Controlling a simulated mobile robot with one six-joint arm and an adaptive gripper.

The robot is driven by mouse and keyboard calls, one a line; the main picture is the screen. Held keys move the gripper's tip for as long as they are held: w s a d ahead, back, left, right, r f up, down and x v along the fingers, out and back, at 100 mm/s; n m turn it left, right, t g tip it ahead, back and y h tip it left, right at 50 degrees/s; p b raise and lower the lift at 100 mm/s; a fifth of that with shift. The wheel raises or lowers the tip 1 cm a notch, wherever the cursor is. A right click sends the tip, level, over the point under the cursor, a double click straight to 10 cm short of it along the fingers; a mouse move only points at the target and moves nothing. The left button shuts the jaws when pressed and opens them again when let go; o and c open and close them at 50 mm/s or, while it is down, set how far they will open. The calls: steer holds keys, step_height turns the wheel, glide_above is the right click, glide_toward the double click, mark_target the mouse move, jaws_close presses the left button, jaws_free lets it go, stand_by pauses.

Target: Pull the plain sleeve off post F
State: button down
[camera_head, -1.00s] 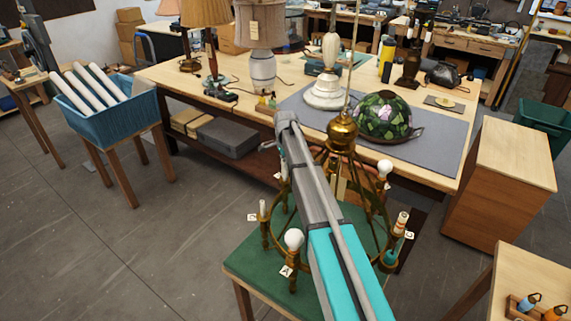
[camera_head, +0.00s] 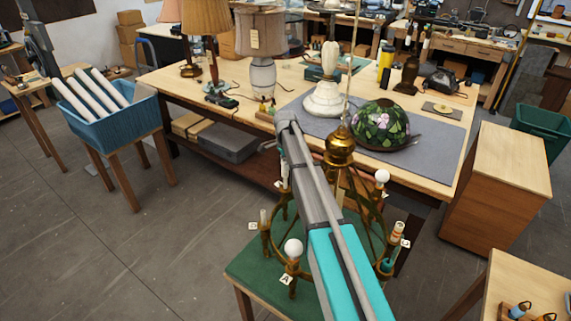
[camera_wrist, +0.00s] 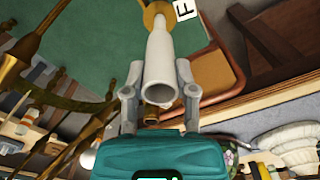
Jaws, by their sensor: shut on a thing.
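The brass chandelier (camera_head: 340,150) stands on a green-topped stool (camera_head: 255,275), with posts around its ring. In the wrist view a plain white sleeve (camera_wrist: 160,50) lies between the fingers of my gripper (camera_wrist: 160,78), which is shut on it. The sleeve's open end faces the camera. Its far end lines up with a brass cup (camera_wrist: 157,10) beside the F tag (camera_wrist: 185,9). I cannot tell whether the sleeve is still seated.
White bulbs stand on posts, one by tag A (camera_head: 287,279). A sleeved post (camera_head: 398,231) is at the right. Behind is a workbench with a grey mat (camera_head: 445,150), lamps and a stained-glass shade (camera_head: 381,124). A blue bin (camera_head: 115,115) of white tubes stands left. Floor at left is clear.

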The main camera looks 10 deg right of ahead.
steer(key=shift+r+p, duration=1.35)
steer(key=shift+r, duration=0.3)
